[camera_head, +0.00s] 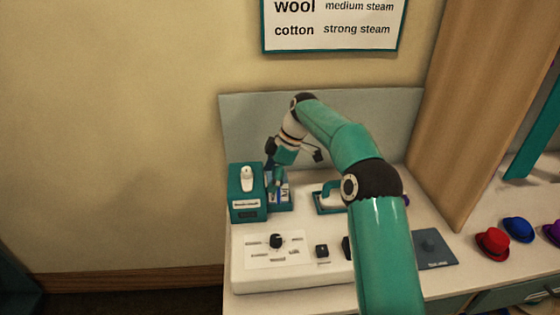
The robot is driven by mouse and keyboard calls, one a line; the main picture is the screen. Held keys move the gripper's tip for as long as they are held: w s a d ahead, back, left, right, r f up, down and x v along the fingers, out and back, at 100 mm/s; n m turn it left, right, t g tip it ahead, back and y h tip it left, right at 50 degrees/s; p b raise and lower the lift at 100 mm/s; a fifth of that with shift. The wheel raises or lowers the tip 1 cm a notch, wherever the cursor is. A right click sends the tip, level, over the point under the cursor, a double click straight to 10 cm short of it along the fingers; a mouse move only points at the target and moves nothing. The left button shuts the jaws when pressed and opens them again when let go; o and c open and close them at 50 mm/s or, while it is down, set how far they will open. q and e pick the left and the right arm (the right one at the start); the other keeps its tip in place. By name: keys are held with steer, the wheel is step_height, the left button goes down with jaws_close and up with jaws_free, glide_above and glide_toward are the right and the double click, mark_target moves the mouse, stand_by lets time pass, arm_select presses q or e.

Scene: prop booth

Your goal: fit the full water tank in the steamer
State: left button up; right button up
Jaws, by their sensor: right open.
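A teal box (233,206), which looks like the steamer, stands at the left end of the counter. It has a white label and a white handle-like piece (247,179) on top. A small bluish and white part (284,192), possibly the water tank, sits at the box's right side; I cannot tell if it is seated or how full it is. My right gripper (293,166) is open, pointing down just above that part, its fingers apart. The fingers partly cover the part. My left gripper is out of view.
A white control panel (244,272) with a dark knob (277,241) lies in front. A teal-framed item (322,207) is partly behind my right arm. A dark blue pad (436,252) and red (492,242) and blue (518,229) hats are at right. A back panel (245,120) rises behind.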

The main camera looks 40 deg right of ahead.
steer(key=v, duration=0.7)
steer(key=shift+d, duration=0.25)
steer(key=shift+s+d+r, duration=0.35)
steer(key=shift+s+r, duration=0.05)
steer(key=shift+r, duration=0.35)
